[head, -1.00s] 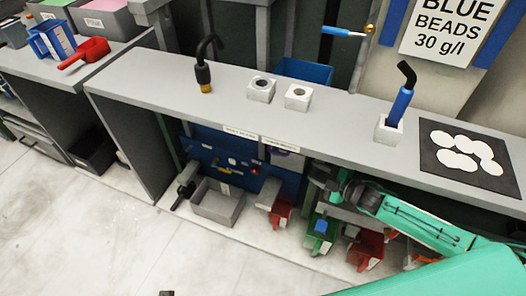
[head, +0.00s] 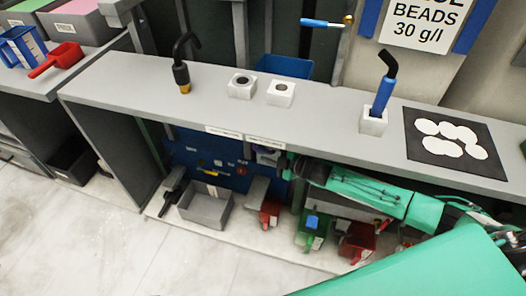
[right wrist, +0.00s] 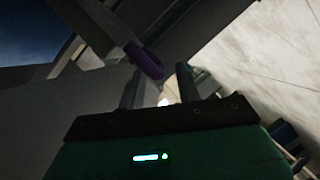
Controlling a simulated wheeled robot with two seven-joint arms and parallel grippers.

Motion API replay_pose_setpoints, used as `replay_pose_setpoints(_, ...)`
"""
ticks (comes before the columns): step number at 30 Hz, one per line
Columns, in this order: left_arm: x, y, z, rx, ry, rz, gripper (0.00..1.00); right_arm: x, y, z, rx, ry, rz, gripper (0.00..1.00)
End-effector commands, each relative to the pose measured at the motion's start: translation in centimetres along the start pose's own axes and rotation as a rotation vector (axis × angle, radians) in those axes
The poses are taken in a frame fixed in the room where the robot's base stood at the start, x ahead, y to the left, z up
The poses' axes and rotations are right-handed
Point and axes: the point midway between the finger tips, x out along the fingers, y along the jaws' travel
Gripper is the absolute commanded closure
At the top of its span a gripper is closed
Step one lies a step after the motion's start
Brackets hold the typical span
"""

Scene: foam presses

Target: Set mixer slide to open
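My right gripper (head: 278,158) is under the front edge of the long grey shelf, just right of the blue panel (head: 200,155). In the right wrist view its two fingers (right wrist: 160,88) stand apart with a gap between them. A purple rounded handle (right wrist: 147,60) on a grey bar lies just beyond the fingertips, nearer the left finger. Nothing is seen gripped, and contact cannot be told. I cannot tell for sure that this handle is the mixer slide, and its label is unreadable. In the head view the gripper's tip is small and partly hidden. My left gripper is not in view.
The grey shelf (head: 215,110) overhangs the work area. It carries a black hooked tool (head: 181,70), two white blocks and a blue-handled tool (head: 383,95). The floor at left is clear.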

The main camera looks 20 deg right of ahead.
Motion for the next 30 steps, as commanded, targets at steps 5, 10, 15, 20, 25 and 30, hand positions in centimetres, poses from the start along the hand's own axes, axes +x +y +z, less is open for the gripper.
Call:
replay_pose_setpoints(5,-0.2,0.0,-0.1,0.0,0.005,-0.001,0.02,2.1,0.0,0.1,0.0,-0.001,0.001,0.66)
replay_pose_setpoints(10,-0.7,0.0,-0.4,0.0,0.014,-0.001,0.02,2.7,0.0,0.0,0.001,0.0,0.0,0.66)
replay_pose_setpoints(15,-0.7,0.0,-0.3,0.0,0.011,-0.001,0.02,2.7,0.0,0.0,0.001,-0.001,0.0,0.66)
replay_pose_setpoints(20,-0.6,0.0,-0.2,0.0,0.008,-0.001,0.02,2.7,0.0,0.0,0.001,-0.001,0.0,0.85)
replay_pose_setpoints(25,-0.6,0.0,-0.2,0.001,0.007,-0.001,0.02,2.7,-0.1,0.0,0.001,-0.001,-0.001,1.0)
replay_pose_setpoints(30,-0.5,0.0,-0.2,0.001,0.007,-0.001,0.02,2.7,-0.1,0.0,0.001,-0.001,0.0,1.0)
